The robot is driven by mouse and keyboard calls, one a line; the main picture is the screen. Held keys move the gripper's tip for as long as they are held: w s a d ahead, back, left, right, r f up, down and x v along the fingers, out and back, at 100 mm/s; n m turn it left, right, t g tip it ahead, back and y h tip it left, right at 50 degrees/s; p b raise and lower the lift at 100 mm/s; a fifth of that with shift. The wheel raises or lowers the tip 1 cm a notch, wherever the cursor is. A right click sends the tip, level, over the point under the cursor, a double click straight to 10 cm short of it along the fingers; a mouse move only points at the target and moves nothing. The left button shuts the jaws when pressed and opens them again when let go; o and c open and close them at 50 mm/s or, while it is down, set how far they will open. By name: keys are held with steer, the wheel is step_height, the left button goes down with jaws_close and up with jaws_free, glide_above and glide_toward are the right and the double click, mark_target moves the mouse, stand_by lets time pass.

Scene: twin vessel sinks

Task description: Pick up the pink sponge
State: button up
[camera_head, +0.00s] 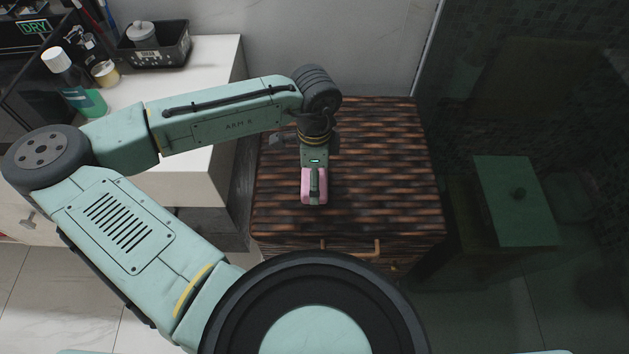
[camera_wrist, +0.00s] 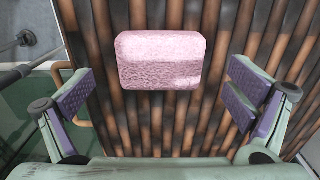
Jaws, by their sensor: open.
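The pink sponge (camera_wrist: 160,61) is a block with rounded corners. It lies on the slatted brown top of a wooden cabinet (camera_head: 400,170). In the head view the sponge (camera_head: 308,197) shows partly, with my gripper (camera_head: 315,185) over it and hiding its middle. In the wrist view my gripper (camera_wrist: 160,105) is open, with purple pads wide apart on the left and right. The sponge sits between the two sides but further up the picture than the pads. Neither pad touches it.
A white counter (camera_head: 215,70) stands left of the cabinet, with a black basket (camera_head: 155,45) and a bottle (camera_head: 75,85). A dark glass panel (camera_head: 520,120) is on the right. The cabinet top around the sponge is clear. A copper-coloured handle (camera_head: 350,252) is on its front.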

steer(key=shift+f, duration=1.2)
steer(key=shift+c, duration=0.5)
steer(key=c, duration=0.9)
steer(key=shift+r, duration=0.2)
